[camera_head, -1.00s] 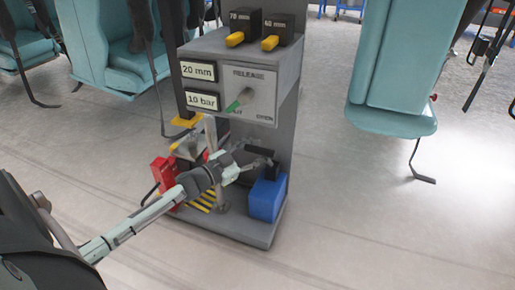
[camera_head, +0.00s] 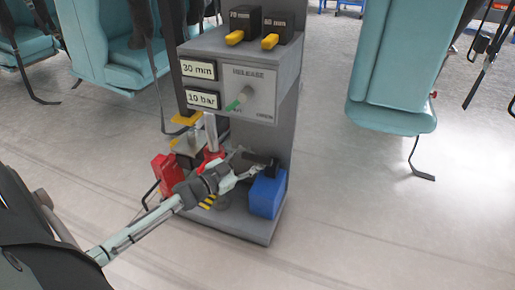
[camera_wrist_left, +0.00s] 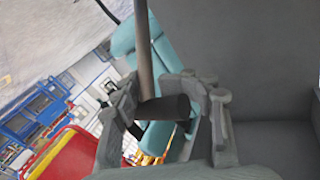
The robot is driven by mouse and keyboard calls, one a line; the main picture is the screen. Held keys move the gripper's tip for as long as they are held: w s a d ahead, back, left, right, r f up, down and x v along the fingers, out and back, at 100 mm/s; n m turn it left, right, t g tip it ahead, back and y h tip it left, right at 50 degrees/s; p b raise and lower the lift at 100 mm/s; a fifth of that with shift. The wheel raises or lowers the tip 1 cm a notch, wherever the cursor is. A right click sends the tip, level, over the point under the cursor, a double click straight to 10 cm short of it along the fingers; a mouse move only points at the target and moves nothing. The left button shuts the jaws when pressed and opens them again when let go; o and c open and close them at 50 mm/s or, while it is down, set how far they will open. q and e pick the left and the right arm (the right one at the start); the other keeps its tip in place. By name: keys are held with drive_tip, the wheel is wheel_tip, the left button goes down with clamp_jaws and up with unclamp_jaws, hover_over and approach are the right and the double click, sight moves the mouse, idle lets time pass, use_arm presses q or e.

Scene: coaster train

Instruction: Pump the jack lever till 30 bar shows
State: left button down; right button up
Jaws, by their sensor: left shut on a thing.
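My left gripper (camera_head: 252,172) is shut on the black grip of the jack lever (camera_head: 273,165), low at the front of the grey stand (camera_head: 257,232). In the left wrist view the gripper (camera_wrist_left: 163,112) has a finger on each side of the lever's black grip (camera_wrist_left: 166,107), and the lever's grey rod runs up from it. The upper display (camera_head: 198,70) reads 30 mm. The pressure display (camera_head: 202,100) reads 10 bar. The red jack (camera_head: 211,158) is partly hidden behind my left wrist. My right gripper is not in view.
A blue box (camera_head: 266,196) stands close under the gripper, and a red box (camera_head: 164,172) is at left. Teal seats (camera_head: 398,65) flank the stand; the floor in front is clear.

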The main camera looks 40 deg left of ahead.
use_arm(q)
drive_tip(key=s+d+f, duration=0.1)
drive_tip(key=s+f, duration=0.4)
drive_tip(key=f, duration=0.3)
drive_tip(key=shift+s+f+b, duration=0.35)
drive_tip(key=shift+f+b, duration=0.05)
drive_tip(key=shift+b, duration=0.05)
drive_tip(key=shift+d+f, duration=0.1)
drive_tip(key=shift+d, duration=0.25)
idle(0.8)
drive_tip(key=c, duration=1)
unclamp_jaws()
drive_tip(key=o, duration=0.3)
drive_tip(key=shift+a, duration=0.15)
drive_tip(key=v, duration=1.2)
